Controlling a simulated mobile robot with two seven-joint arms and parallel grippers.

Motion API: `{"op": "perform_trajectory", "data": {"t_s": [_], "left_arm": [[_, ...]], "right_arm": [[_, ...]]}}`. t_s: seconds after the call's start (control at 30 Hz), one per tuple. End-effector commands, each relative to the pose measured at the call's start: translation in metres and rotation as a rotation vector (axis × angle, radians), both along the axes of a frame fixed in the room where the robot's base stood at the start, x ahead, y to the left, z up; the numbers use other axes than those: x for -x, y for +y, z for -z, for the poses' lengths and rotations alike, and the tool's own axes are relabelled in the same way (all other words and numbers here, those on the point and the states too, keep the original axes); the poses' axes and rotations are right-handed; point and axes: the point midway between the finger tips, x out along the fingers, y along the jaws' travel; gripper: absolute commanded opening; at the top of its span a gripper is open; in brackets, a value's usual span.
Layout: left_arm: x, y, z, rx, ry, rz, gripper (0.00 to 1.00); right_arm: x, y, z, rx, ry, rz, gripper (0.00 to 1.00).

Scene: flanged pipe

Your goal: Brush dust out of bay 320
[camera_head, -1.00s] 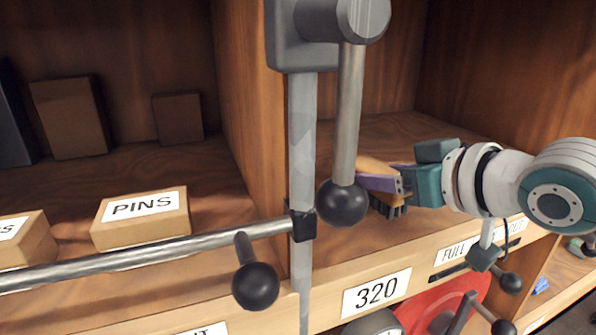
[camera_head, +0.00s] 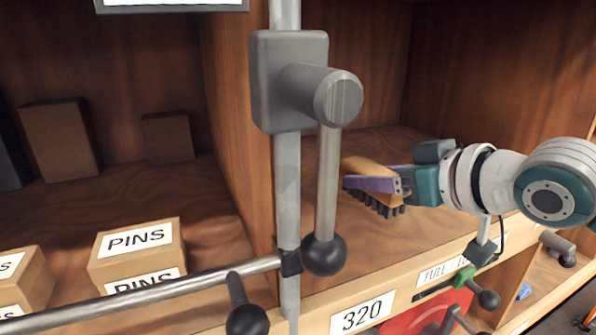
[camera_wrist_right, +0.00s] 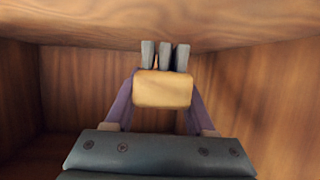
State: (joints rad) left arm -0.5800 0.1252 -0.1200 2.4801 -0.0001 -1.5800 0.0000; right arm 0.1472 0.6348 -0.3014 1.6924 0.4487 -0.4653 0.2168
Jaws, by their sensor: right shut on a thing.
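My right gripper (camera_head: 376,184) reaches into bay 320 from the right, its purple fingers shut on a brush (camera_head: 362,169). The brush has a tan wooden block and dark bristles pointing down over the bay floor (camera_head: 365,245). In the right wrist view, the brush block (camera_wrist_right: 162,90) sits between the fingers, with grey bristle tufts pointing up the picture towards a wooden surface. I cannot tell whether the bristles touch it. The label 320 (camera_head: 362,314) is on the front ledge below the bay. No dust can be made out. My left gripper is out of view.
A grey upright post (camera_head: 287,190) with a clamp and a black-knobbed lever (camera_head: 324,254) stands before the bay's left side. A metal rail (camera_head: 150,290) crosses the left bay, which holds PINS boxes (camera_head: 137,250). A red round thing (camera_head: 425,318) lies below the ledge.

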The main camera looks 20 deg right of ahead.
Motion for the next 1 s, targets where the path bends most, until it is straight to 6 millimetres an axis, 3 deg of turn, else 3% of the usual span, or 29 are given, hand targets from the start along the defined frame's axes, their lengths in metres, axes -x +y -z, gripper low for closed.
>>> {"op": "perform_trajectory", "data": {"t_s": [0.33, 1.0], "left_arm": [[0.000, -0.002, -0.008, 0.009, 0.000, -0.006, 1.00], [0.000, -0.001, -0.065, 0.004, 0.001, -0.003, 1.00]], "right_arm": [[0.008, -0.001, -0.001, 0.000, 0.002, 0.000, 0.00], [0.097, -0.007, -0.002, -0.002, 0.004, 0.001, 0.00]]}}
